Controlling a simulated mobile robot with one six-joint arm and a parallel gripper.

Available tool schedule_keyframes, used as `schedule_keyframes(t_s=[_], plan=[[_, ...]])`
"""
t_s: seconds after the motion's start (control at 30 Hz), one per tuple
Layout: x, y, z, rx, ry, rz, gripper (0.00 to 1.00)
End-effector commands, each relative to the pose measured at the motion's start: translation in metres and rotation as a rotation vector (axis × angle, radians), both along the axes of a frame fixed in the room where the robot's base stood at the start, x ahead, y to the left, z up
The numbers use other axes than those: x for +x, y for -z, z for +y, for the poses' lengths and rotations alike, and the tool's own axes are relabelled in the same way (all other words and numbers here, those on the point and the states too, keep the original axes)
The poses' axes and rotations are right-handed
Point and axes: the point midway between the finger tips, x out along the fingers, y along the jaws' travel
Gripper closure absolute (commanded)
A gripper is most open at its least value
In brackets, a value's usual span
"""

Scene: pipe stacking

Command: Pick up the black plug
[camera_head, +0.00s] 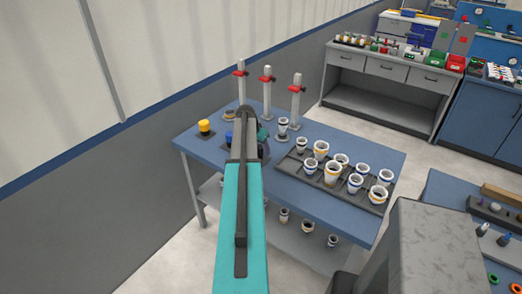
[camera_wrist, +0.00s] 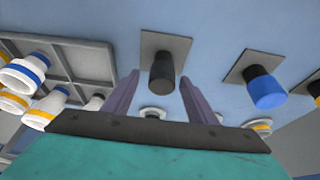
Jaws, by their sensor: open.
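The black plug (camera_wrist: 162,74) stands on a square grey plate (camera_wrist: 181,47) in the wrist view, near the upper middle. My gripper (camera_wrist: 159,77) is open. Its two purple-grey fingers appear to the left and right of the plug, with nothing gripped. I cannot tell whether the fingertips reach the plug's depth. In the head view my teal arm extends over the blue table (camera_head: 330,221) and covers the area of the plug, so I cannot make the plug out there.
A blue plug (camera_wrist: 267,92) on its own plate is right of the black one. A yellow plug (camera_head: 204,126) stands at the table's left. A grey tray (camera_head: 290,165) with several white pipe pieces is on the right. Several posts with red clamps (camera_head: 267,79) stand behind.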

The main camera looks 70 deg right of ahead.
Motion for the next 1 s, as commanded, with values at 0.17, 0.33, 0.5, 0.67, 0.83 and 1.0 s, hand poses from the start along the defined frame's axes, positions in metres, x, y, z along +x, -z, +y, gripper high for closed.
schedule_keyframes(t_s=[0.17,0.33,0.5,0.67,0.83,1.0], plan=[[-0.0007,0.0041,-0.0016,0.0,0.0,0.0,0.48],[-0.0009,0.004,-0.0014,0.0,0.001,0.0,0.48],[-0.001,0.0037,-0.0015,0.0,0.001,0.0,0.48],[-0.001,0.0037,-0.0015,0.0,0.001,0.0,0.51],[-0.0012,0.0037,-0.0015,0.0,0.001,0.0,0.8],[-0.0013,0.0036,-0.0015,0.0,0.001,0.001,0.93]])
